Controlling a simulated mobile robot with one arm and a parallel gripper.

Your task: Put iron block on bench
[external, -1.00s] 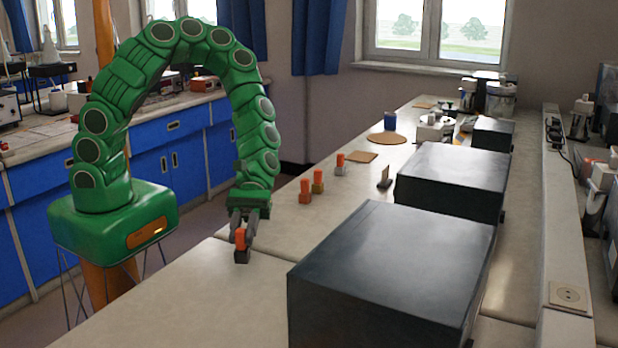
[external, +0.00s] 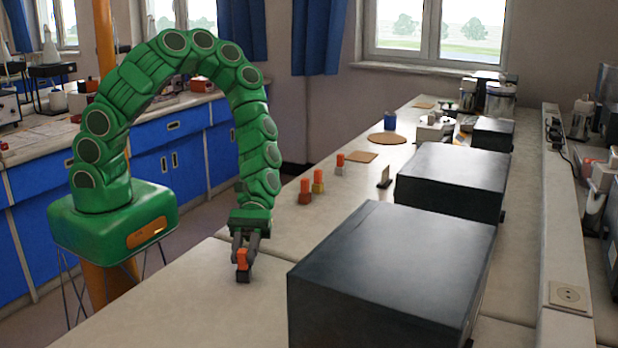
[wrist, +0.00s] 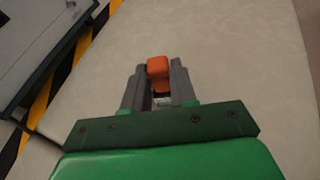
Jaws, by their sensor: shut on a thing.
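My gripper (external: 243,252) is shut on the orange handle of a dark-based block, which I take as the iron block (external: 243,277). The block hangs upright below the fingers, over the near part of the pale bench (external: 190,290). Its dark base is at or just above the bench top; I cannot tell whether it touches. In the wrist view the orange handle (wrist: 158,70) sits between the two grey fingers (wrist: 158,88), and the dark base is mostly hidden.
Three other orange-handled blocks stand farther along the bench: one with a reddish-brown base (external: 305,197), one with a yellowish base (external: 318,187), one with a pale base (external: 340,169). A large dark box (external: 390,260) stands to the right. The bench around my gripper is clear.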

